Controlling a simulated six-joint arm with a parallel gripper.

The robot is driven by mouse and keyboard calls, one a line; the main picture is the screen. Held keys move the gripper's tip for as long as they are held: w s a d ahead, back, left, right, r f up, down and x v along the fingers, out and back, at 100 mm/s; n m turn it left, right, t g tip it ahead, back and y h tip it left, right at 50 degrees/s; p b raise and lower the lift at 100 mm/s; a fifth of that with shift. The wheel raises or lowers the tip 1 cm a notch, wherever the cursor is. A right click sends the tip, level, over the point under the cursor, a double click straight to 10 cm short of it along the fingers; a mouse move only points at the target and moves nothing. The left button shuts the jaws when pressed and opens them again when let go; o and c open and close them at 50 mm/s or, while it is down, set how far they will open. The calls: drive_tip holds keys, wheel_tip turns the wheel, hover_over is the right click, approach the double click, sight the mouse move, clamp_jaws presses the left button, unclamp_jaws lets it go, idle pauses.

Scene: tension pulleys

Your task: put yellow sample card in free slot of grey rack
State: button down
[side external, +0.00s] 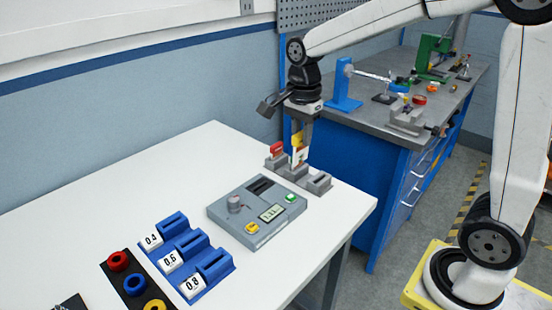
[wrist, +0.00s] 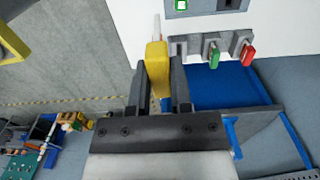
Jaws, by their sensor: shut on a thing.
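The yellow sample card (wrist: 157,66) stands between the two fingers of my gripper (wrist: 157,82) in the wrist view, its pale end pointing away from the jaws. My gripper (side external: 302,135) is shut on the card above the grey rack (side external: 318,184) in the side view, where the yellow card (side external: 297,138) is partly hidden. In the wrist view the rack (wrist: 193,46) lies right of the card tip and holds a green card (wrist: 213,56) and a red card (wrist: 247,54). Its leftmost slot looks empty. The red card (side external: 277,148) also shows in the side view.
A grey device (side external: 258,212) with buttons and a display stands close beside the rack on the white table (side external: 120,205). Blue numbered holders (side external: 188,255) and coloured rings (side external: 135,284) are farther left. A blue workbench (side external: 385,170) stands behind.

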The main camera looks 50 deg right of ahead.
drive_tip(key=w+d+f, duration=0.1)
drive_tip(key=d+f, duration=0.3)
drive_tip(key=d, duration=0.3)
drive_tip(key=w+d+f, duration=0.2)
drive_tip(key=d+f, duration=0.3)
drive_tip(key=d, duration=0.2)
drive_tip(key=shift+w+d, duration=0.25)
drive_tip(key=shift+d, duration=0.15)
drive_tip(key=shift+f, duration=0.2)
drive_tip(key=shift+f, duration=2.15)
drive_tip(key=shift+f, duration=2.15)
idle(1.3)
drive_tip(key=shift+c, duration=2.2)
unclamp_jaws()
